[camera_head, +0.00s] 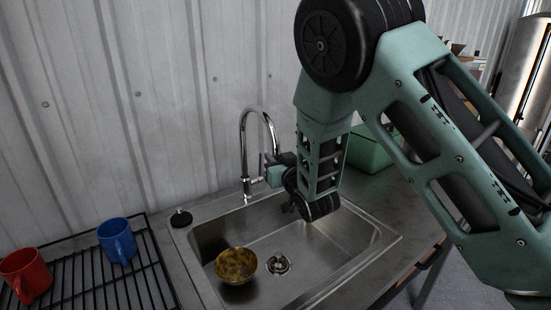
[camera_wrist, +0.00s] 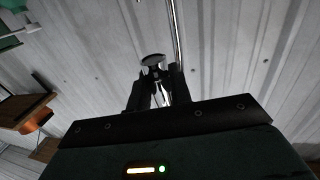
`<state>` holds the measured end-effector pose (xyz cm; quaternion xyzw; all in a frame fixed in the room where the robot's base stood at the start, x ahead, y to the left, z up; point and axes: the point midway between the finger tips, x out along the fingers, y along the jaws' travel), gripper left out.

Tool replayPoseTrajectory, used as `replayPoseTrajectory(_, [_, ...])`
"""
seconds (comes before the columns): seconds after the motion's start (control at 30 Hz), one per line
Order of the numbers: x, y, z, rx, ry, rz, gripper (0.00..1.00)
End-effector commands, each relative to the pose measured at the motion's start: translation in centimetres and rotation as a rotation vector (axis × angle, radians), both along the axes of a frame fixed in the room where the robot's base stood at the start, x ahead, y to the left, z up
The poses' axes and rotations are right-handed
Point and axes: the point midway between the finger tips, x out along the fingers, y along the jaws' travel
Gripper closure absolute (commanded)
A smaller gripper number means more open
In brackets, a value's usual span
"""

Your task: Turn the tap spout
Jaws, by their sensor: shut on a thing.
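The chrome tap spout (camera_head: 258,109) rises at the back edge of the steel sink and arches over to the right. Its downturned end meets my gripper (camera_head: 272,161), which reaches in from the right just above the sink. In the wrist view, my gripper (camera_wrist: 160,88) has its dark fingers close together near a chrome pipe of the tap (camera_wrist: 177,30). My gripper is shut on the spout's end; the exact contact is partly hidden by the fingers. A dark round piece shows just beyond the fingertips in the wrist view.
The sink (camera_head: 310,240) holds a brownish bowl (camera_head: 236,265) beside the drain. A black rack (camera_head: 95,275) with a blue mug (camera_head: 116,240) and a red mug (camera_head: 25,274) is at left. A green box (camera_head: 370,152) stands behind my arm. The corrugated wall is close behind the tap.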

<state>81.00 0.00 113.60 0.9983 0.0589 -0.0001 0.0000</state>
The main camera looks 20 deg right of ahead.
Motion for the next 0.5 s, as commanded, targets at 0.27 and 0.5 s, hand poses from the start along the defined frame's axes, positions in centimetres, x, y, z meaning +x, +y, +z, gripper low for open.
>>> replayPoseTrajectory(0.27, [-0.1,0.3,0.0,0.000,-0.001,-0.010,1.00])
replayPoseTrajectory(0.5, [-0.5,2.0,-0.2,0.003,-0.002,-0.091,1.00])
